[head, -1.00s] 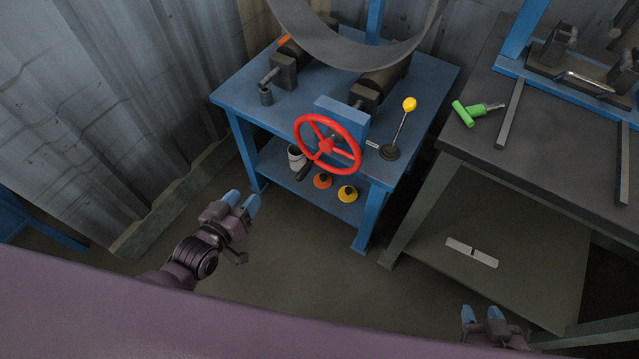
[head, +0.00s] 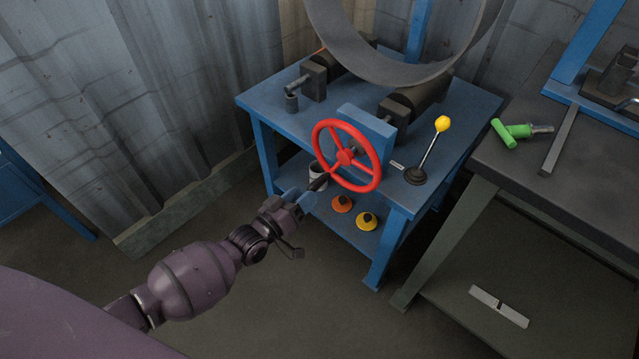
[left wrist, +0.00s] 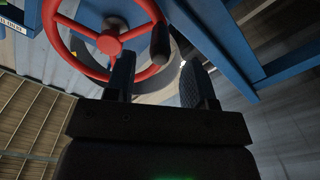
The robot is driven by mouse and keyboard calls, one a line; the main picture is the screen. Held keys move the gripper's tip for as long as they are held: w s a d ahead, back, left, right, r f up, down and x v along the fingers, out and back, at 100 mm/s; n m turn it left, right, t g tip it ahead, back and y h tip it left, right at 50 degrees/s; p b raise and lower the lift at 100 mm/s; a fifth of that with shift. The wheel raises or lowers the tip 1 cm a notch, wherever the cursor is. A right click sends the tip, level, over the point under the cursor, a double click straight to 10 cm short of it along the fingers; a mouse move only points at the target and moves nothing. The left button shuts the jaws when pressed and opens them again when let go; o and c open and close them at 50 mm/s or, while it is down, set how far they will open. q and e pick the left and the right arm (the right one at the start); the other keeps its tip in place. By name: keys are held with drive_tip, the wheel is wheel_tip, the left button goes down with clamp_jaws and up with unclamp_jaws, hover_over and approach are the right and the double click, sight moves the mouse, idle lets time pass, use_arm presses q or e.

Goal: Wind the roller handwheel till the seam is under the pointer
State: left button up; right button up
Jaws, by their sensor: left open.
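The red handwheel (head: 347,156) is on the front of the blue roller stand. Its dark crank handle (head: 318,183) is at the lower left of the rim. My left gripper (head: 303,198) is open, close by the handle. In the left wrist view, the handle (left wrist: 160,42) lies just beyond and between the open fingertips (left wrist: 158,72), with the red wheel (left wrist: 108,42) to its left. I cannot tell whether they touch. The large grey pipe ring (head: 400,72) stands above the dark rollers (head: 420,97). I cannot make out seam or pointer. My right gripper is out of view.
A yellow-knobbed lever (head: 430,150) stands right of the wheel. The stand's lower shelf (head: 345,230) holds a light cup and orange and yellow items. A dark workbench (head: 575,185) with a green-handled tool (head: 515,132) is at right. The floor before the stand is clear.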

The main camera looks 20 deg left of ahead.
sight(328, 175)
use_arm(q)
drive_tip(key=x, duration=0.4)
drive_tip(key=shift+f+b, duration=0.2)
drive_tip(key=shift+b, duration=0.15)
drive_tip(key=shift+x, duration=0.95)
drive_tip(key=shift+r, duration=0.15)
drive_tip(key=shift+c, duration=0.4)
clamp_jaws()
